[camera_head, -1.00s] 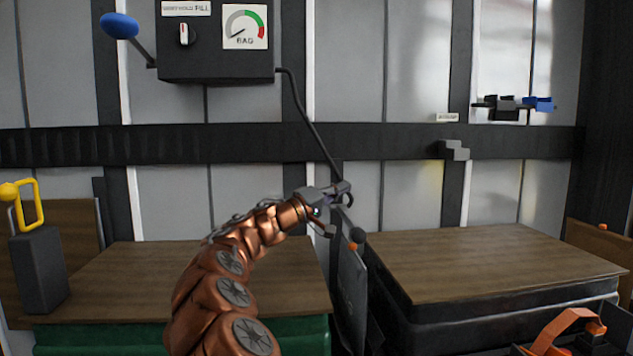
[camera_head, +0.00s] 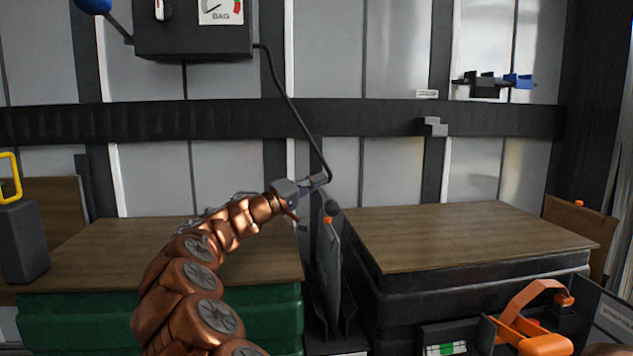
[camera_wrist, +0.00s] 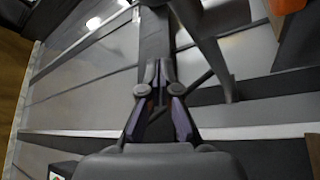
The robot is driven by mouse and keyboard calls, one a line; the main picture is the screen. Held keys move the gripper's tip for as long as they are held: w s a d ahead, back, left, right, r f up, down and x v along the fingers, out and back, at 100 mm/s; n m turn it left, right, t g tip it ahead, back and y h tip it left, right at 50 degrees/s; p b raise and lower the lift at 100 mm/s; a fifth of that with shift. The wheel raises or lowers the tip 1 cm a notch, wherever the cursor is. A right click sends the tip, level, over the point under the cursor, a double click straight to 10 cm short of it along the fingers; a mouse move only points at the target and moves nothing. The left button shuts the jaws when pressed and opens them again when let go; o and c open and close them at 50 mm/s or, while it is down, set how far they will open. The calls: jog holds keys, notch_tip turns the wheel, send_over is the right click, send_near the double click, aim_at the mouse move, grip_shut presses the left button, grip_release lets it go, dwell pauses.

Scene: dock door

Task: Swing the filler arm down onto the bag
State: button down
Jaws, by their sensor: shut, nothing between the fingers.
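A dark grey, flat, bag-like piece (camera_head: 328,275) stands upright in the gap between the two wooden-topped loads. An orange fitting (camera_head: 327,220) and a dark round knob (camera_head: 331,208) sit at its top. A thin black arm or hose (camera_head: 292,105) runs from the wall box down to beside my gripper; I cannot tell which part is the filler arm. My gripper (camera_head: 322,181) is at its lower end, just above the knob; contact is unclear. In the wrist view my gripper (camera_wrist: 158,68) has its fingertips together, with nothing held, and a dark rod (camera_wrist: 206,42) passes close by.
The wall box (camera_head: 195,38) carries a gauge and a blue-knobbed lever (camera_head: 93,4). Wooden-topped loads stand left (camera_head: 90,255) and right (camera_head: 465,235), with a narrow gap between. An orange-handled item (camera_head: 530,325) is at lower right, a yellow-handled block (camera_head: 22,240) at left.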

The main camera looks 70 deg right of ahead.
jog(key=v, duration=0.7)
jog(key=shift+a, duration=0.2)
jog(key=shift+w, duration=0.1)
dwell(0.5)
